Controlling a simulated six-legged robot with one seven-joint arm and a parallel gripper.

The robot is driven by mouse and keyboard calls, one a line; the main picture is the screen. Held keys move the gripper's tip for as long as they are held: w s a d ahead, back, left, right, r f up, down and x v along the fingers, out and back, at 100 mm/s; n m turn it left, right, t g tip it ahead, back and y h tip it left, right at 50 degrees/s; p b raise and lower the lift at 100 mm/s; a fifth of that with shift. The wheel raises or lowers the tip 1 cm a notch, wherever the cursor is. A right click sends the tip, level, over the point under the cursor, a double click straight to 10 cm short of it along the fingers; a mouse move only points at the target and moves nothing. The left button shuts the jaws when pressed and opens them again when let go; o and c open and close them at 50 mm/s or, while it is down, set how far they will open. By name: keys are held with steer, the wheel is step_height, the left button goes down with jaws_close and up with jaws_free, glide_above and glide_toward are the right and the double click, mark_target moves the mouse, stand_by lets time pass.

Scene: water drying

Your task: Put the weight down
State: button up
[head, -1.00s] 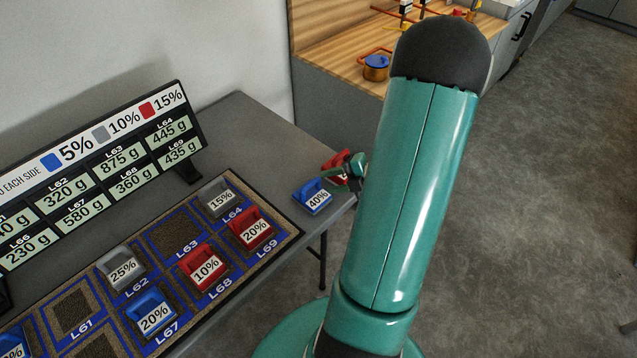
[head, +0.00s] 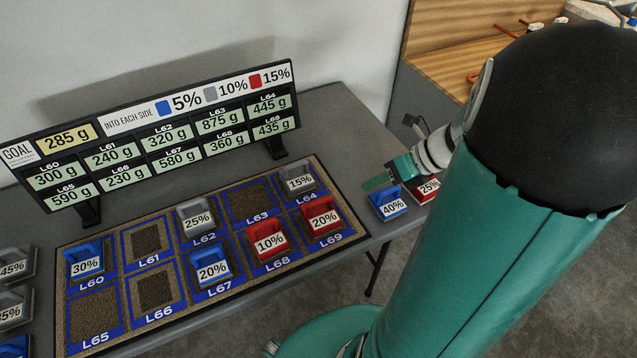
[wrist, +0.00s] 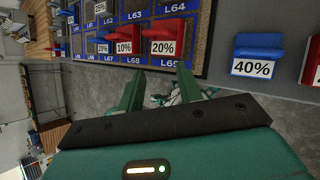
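The red 25% weight (head: 427,189) sits at the right end of the grey table, right beside the blue 40% weight (head: 389,205). In the wrist view the blue weight (wrist: 257,55) is right of my fingers, and part of the red weight (wrist: 312,62) shows at the right edge. My gripper (head: 381,181) is by the blue weight, on its upper left side. In the wrist view my gripper (wrist: 158,88) has its two fingers apart, with nothing between them; floor shows through the gap.
A mat (head: 350,231) with labelled squares holds several weights; L61, L63, L65 and L66 are empty. A sign board (head: 120,158) with gram values stands behind it. More weights (head: 14,308) lie at the left edge. A wooden counter (head: 450,57) stands beyond the table.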

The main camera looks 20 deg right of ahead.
steer(key=s+a+r+n+h, duration=0.2)
steer(key=a+r+n, duration=0.4)
steer(key=n, duration=1)
steer(key=s+a+r+n+h, duration=0.3)
steer(key=a+r+n, duration=0.4)
steer(key=a+n, duration=0.4)
steer(key=n+h, duration=0.1)
steer(key=n, duration=0.5)
steer(key=shift+s+a+r+n+t+h, duration=0.2)
steer(key=shift+s+a+n+t+h, duration=0.1)
steer(key=shift+h, duration=0.1)
